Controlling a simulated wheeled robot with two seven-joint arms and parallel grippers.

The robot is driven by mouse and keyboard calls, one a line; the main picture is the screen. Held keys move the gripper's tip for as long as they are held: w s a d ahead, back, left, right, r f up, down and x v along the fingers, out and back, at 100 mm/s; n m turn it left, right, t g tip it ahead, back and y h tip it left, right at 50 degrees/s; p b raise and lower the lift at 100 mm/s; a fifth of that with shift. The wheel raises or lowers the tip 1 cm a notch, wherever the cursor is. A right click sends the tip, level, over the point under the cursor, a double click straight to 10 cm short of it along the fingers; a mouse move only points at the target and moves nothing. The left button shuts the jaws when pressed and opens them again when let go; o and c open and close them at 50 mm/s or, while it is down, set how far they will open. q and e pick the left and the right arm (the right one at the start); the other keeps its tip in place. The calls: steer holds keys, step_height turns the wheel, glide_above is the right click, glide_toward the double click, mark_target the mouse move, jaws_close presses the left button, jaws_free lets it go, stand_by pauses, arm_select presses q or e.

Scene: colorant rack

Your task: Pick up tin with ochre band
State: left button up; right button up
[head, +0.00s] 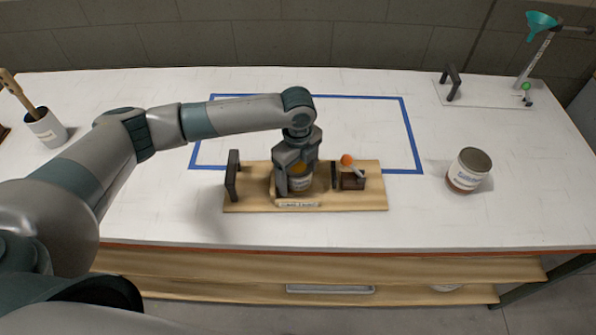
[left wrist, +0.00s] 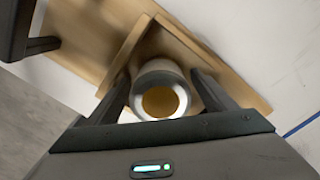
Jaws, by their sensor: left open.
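A small pale tin (head: 301,184) with an ochre-coloured top stands in a wooden holder (head: 240,203) at the middle of the bench. The left wrist view looks down on this tin (left wrist: 144,75), with a pale rim around an ochre round surface. My left gripper (head: 297,183) points down over it, open, with one finger on each side of the tin. I cannot tell whether the fingers touch it. The gripper partly hides the tin's side in the head view. My right gripper is not in view.
The holder has a dark upright bracket (head: 233,175) at left and an orange-knobbed lever (head: 347,160) at right. Another tin (head: 467,172) with a brownish lower band stands at right. A brush pot (head: 46,129) is far left. Blue tape (head: 412,135) outlines clear bench behind.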

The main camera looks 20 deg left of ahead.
mark_target(298, 166)
arm_select(q)
steer(key=shift+f, duration=0.2)
stand_by(0.3)
steer(key=c, duration=1.2)
steer(key=shift+c, duration=0.2)
steer(key=shift+r, duration=0.2)
steer(key=shift+r+b, duration=0.5)
steer(key=shift+r, duration=0.05)
step_height(298, 166, up, 2)
steer(key=shift+w+r+b, duration=0.1)
steer(key=shift+b, duration=0.5)
steer(key=s+d+r+b, duration=0.3)
steer(key=s+d+r, duration=0.3)
steer(key=s, duration=0.3)
steer(key=shift+s+d+r, duration=0.3)
steer(key=shift+d+r, duration=0.1)
steer(key=shift+r, duration=0.35)
